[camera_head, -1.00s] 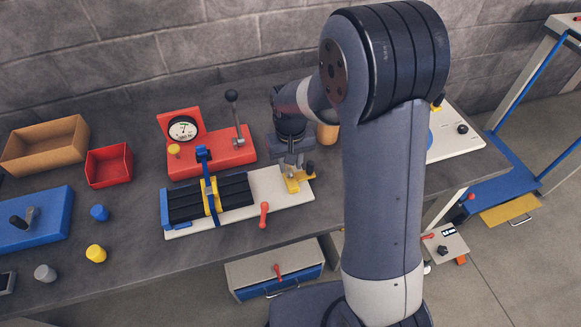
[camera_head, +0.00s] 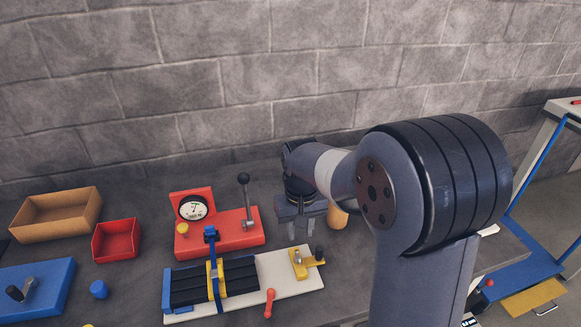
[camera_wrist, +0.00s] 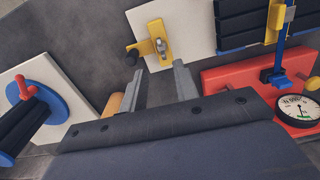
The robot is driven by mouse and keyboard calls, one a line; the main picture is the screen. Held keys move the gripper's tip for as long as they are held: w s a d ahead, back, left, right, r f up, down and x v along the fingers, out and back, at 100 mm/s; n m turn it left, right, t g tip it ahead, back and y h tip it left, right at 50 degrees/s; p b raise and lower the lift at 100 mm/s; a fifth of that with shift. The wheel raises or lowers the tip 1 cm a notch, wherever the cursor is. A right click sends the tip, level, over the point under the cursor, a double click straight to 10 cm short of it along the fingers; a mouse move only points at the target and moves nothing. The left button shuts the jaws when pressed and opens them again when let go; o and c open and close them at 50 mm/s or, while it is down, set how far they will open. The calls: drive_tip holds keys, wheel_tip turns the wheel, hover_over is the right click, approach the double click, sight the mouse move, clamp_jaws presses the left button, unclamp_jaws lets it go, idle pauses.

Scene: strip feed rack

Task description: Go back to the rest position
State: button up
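My gripper (camera_head: 302,226) hangs over the bench in the head view, behind the yellow latch (camera_head: 306,262) on the white board (camera_head: 285,283). In the wrist view my gripper (camera_wrist: 160,80) shows two grey fingers apart with nothing between them. The yellow latch with its dark knob also shows ahead of the fingers in the wrist view (camera_wrist: 153,45), apart from them. My raised arm hides the right part of the bench in the head view.
The board carries black strips (camera_head: 190,285) under a blue and yellow clamp (camera_head: 214,280). Behind it stands a red gauge unit (camera_head: 243,226) with an upright lever. A tan cylinder (camera_head: 338,217) is close beside my gripper. Red (camera_head: 116,240) and brown (camera_head: 58,214) bins sit left; a block wall (camera_head: 230,90) stands behind.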

sight(300, 258)
wheel_tip(300, 258, down, 11)
drive_tip(key=shift+r+p, duration=0.2)
drive_tip(key=shift+p, duration=0.1)
drive_tip(key=shift+r, duration=0.2)
drive_tip(key=shift+n, duration=0.7)
